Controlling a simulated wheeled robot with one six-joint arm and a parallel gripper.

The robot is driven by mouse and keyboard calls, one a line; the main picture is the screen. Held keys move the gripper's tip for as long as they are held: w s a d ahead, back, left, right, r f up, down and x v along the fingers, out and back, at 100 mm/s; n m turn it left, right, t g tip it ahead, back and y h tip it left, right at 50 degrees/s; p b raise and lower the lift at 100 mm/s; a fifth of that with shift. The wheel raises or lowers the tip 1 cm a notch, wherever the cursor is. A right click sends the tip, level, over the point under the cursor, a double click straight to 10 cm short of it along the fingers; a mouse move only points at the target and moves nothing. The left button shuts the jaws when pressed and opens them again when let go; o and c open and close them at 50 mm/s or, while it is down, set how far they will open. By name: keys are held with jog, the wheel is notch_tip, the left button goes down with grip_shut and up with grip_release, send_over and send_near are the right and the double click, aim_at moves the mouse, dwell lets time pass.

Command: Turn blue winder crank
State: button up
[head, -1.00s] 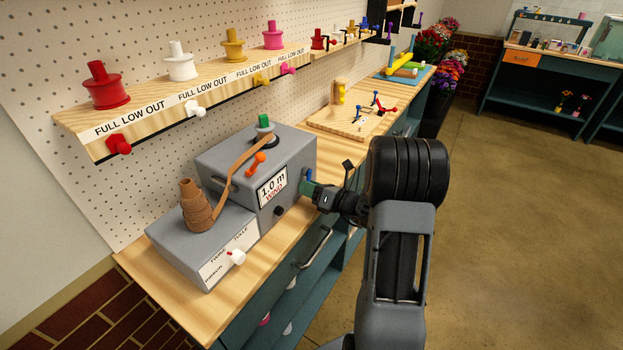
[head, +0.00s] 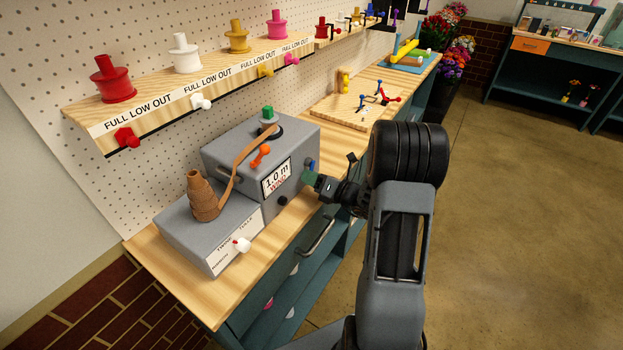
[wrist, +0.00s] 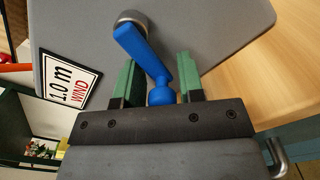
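The blue winder crank (wrist: 148,50) is on the side of the grey winder box (head: 260,142). Its arm runs from a round grey hub down to a round blue knob (wrist: 162,92) in the wrist view. My gripper (wrist: 157,82) is open, with one green finger on each side of the knob. Whether either finger touches it is hard to tell. In the head view, my gripper (head: 310,181) is at the box's right side, and only a little of the blue crank (head: 311,165) shows above it. A label reading "1.0 m WIND" (head: 277,178) is on the box front.
An orange crank (head: 260,154) and a green knob (head: 268,112) are on the box. A lower grey unit with a twine cone (head: 203,195) and a white knob (head: 242,244) stands left. A spool shelf (head: 190,93) runs above. A wooden board (head: 350,108) lies behind.

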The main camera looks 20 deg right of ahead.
jog(key=shift+o, duration=1.3)
jog(key=shift+d, duration=0.15)
jog(key=shift+f, duration=0.1)
jog(key=b+v, duration=0.1)
jog(key=v, duration=1.2)
jog(key=shift+s, duration=0.25)
jog(key=shift+d, duration=0.1)
